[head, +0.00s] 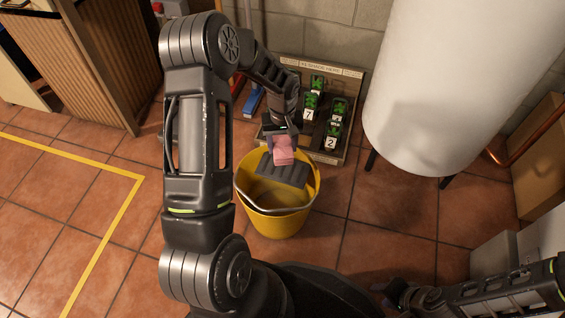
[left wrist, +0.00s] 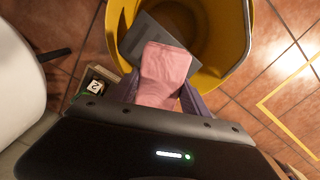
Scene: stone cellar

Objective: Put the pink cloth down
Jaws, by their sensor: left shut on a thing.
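The pink cloth (head: 283,152) is a small folded piece, held over the yellow bucket (head: 276,222). My left gripper (head: 281,140) is shut on it, above the bucket's far rim. In the left wrist view the cloth (left wrist: 165,72) hangs out beyond the fingers of my left gripper (left wrist: 160,98), with the bucket's yellow rim (left wrist: 116,35) around and behind it. A dark grey slab (head: 282,172) lies across the far part of the bucket; the cloth is over or near it, and I cannot tell whether they touch. My right gripper (head: 398,296) is low at right, its fingers unclear.
A rack with several numbered green items (head: 312,103) stands behind the bucket against the wall. A white tank (head: 440,75) on dark legs is at right, a ribbed wooden cabinet (head: 108,50) at left. Tiled floor with a yellow line (head: 98,255) is clear at left.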

